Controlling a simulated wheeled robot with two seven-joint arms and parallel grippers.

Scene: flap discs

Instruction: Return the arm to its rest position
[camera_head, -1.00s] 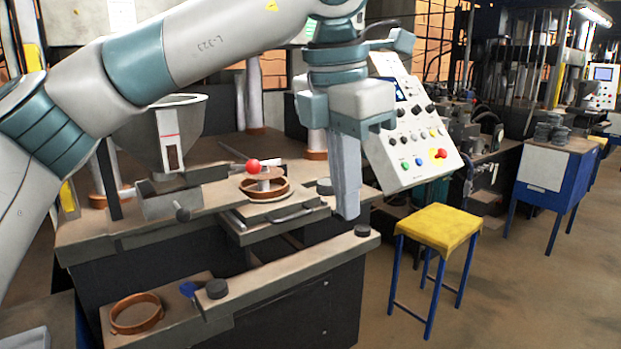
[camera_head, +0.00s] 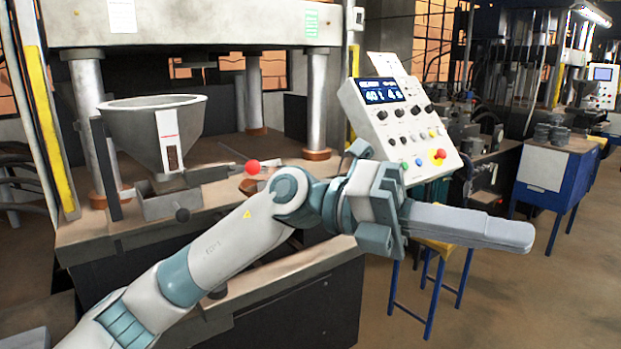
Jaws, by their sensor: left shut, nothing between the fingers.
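My left arm comes in from the lower left and lies low across the front of the press bench. My left gripper (camera_head: 528,238) points to the right, in front of the yellow-topped stool, with its grey fingers shut together and nothing between them. My right gripper is not in view.
The press bench (camera_head: 100,235) carries a hopper (camera_head: 140,125) and a red knob (camera_head: 252,167). The control panel (camera_head: 405,130) stands just behind my gripper. The blue-legged stool (camera_head: 433,285) is below it. A blue cabinet (camera_head: 545,185) stands further right, with open floor in front.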

